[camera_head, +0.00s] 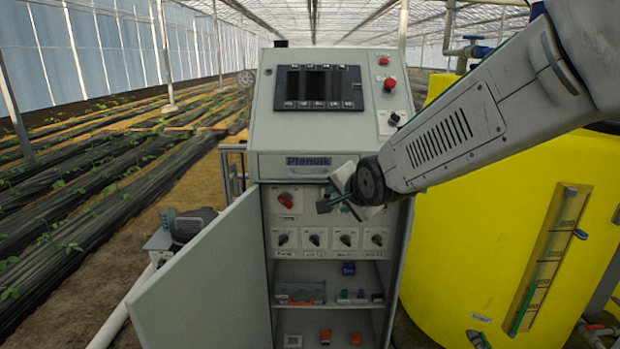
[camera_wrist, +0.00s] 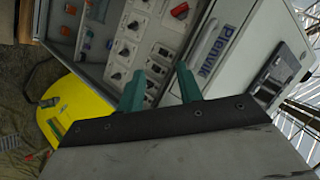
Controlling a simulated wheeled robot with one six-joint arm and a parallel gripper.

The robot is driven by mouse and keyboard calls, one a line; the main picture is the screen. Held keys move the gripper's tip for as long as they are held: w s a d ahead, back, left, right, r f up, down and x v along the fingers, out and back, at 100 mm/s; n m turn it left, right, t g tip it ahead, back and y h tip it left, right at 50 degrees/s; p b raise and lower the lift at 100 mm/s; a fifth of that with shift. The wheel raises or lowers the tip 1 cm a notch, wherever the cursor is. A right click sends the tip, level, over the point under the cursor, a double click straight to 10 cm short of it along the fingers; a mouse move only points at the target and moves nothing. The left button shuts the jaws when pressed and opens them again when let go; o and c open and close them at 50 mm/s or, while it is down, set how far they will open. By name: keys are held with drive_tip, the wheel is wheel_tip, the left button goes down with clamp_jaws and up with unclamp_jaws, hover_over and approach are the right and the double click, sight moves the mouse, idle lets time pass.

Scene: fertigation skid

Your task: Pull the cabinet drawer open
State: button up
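The grey cabinet (camera_head: 262,130) stands in the middle of the head view. Its drawer (camera_head: 275,166), a wide grey front marked "Plenvik", lies under the sloped console and looks closed. In the wrist view the drawer front (camera_wrist: 228,22) shows turned on its side, above and right of the fingers. My gripper (camera_head: 335,200) is just below the drawer, in front of the switch panel, with my arm coming in from the right. In the wrist view its two teal fingers (camera_wrist: 161,88) stand apart with nothing between them.
The grey cabinet door (camera_head: 205,285) hangs open to the left. Inside are switches (camera_head: 314,239) and shelves with small items. A yellow tank (camera_head: 470,240) stands close on the right. Plant rows (camera_head: 90,180) lie left.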

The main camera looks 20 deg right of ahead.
sight(309, 177)
drive_tip(key=w+m+t, duration=0.1)
drive_tip(key=w, duration=0.4)
drive_tip(key=w+a+f+m+t, duration=0.1)
drive_tip(key=w+m+t, duration=0.1)
drive_tip(key=w, duration=0.4)
drive_tip(key=w+a+m+t+y, duration=0.1)
drive_tip(key=w+m, duration=0.1)
drive_tip(key=w, duration=0.4)
drive_tip(key=shift+w+a+f+t, duration=0.15)
drive_tip(key=shift+f+t, duration=0.15)
drive_tip(key=shift+t, duration=0.1)
clamp_jaws()
